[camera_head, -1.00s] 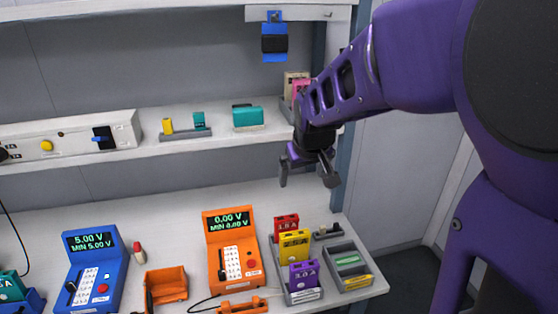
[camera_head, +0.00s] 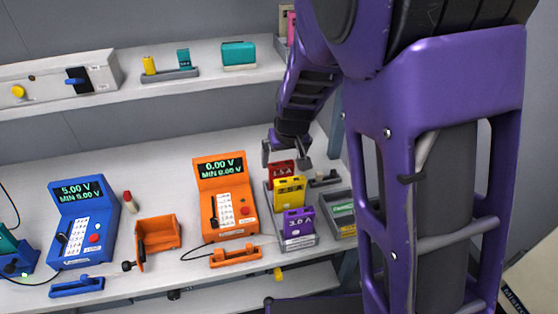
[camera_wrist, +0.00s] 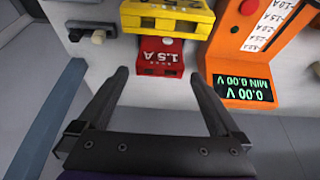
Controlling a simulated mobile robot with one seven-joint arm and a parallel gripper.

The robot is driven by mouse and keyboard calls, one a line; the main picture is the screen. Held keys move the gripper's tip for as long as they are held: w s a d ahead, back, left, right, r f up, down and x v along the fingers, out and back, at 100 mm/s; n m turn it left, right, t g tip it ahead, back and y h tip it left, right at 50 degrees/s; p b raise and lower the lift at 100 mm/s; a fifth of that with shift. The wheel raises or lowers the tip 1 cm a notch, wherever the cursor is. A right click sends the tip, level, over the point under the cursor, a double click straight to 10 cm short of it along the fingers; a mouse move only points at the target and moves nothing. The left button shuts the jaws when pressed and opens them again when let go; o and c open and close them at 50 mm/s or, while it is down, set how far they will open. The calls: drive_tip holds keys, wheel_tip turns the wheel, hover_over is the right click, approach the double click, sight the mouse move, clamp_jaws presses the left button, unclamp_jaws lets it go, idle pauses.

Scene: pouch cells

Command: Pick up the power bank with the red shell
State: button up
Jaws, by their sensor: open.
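The power bank with the red shell (camera_head: 282,170) stands at the back of a grey rack on the bench, marked 1.5 A. In the wrist view the red power bank (camera_wrist: 160,57) lies ahead of my fingertips, between their lines and apart from them. My gripper (camera_head: 287,154) is open and empty, just above and behind the red power bank. In the wrist view my gripper (camera_wrist: 157,75) shows both fingers spread wide. The yellow power bank (camera_head: 289,191) stands directly in front of the red one and hides its lower part.
A purple power bank (camera_head: 298,222) stands at the front of the rack. An orange meter (camera_head: 227,197) reading 0.00 V is close on the left, with a blue meter (camera_head: 85,222) farther left. A grey tray (camera_head: 341,209) is on the right. A shelf (camera_head: 200,84) runs above the bench.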

sight(282, 165)
drive_tip(key=b+x, duration=0.1)
drive_tip(key=x, duration=0.4)
drive_tip(key=shift+f, duration=0.35)
drive_tip(key=shift+c, duration=0.2)
drive_tip(key=shift+r, duration=0.1)
drive_tip(key=c, duration=1.1)
